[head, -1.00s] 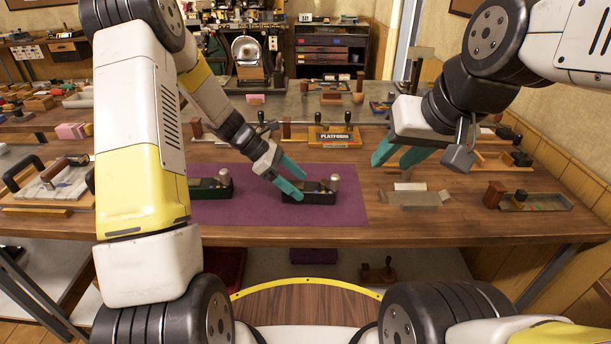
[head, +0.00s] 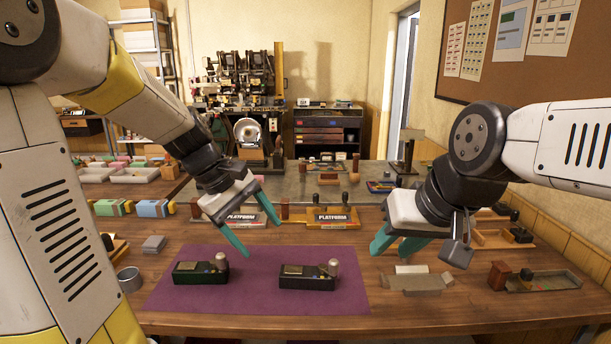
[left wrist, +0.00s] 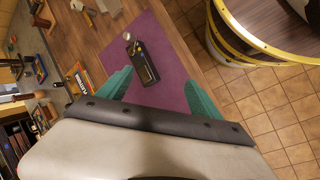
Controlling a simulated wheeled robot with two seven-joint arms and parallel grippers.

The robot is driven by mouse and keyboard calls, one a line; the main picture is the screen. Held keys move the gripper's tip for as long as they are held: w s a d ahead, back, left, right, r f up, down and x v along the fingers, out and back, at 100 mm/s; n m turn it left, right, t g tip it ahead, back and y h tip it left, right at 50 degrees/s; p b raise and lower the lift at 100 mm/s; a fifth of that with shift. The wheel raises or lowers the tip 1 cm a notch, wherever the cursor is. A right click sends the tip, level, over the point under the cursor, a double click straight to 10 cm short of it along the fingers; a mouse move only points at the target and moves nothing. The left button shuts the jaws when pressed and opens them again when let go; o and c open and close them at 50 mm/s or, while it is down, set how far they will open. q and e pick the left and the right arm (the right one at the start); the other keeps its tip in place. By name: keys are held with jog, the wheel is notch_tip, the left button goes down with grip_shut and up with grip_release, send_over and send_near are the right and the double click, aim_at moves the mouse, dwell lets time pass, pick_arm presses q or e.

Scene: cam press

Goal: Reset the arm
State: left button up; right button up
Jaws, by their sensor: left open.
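Two dark press-like blocks, each with a pale knob at one end, stand on a purple mat (head: 240,300). The left block (head: 198,272) is greenish black; the right block (head: 305,276) is black. My left gripper (head: 262,240) is open and empty, raised above the back of the mat between the blocks and touching neither. In the left wrist view one dark block (left wrist: 142,62) lies beyond the spread teal fingers (left wrist: 160,95); I cannot tell which block it is. My right gripper (head: 390,252) is open and empty above the table, right of the mat.
Two signs marked PLATFORM, left (head: 243,217) and right (head: 332,217), stand behind the mat. A grey metal piece (head: 415,281) and a tray (head: 540,282) lie to the right. A metal cup (head: 130,278) stands left of the mat. The mat's front is clear.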

pick_arm(q)
jog(key=s+a+r+m+t+y, duration=0.1)
jog(key=s+a+r+m+t, duration=0.1)
jog(key=s+m, duration=0.2)
jog(key=s+a+r+m+t+y, duration=0.1)
jog(key=s+r+m+t+y, duration=0.1)
jog(key=s+m, duration=0.3)
jog(key=s+r, duration=0.1)
jog(key=s, duration=0.2)
jog(key=shift+s+a+r+t, duration=0.15)
jog(key=shift+s+a+t, duration=0.15)
jog(key=shift+s+a, duration=0.1)
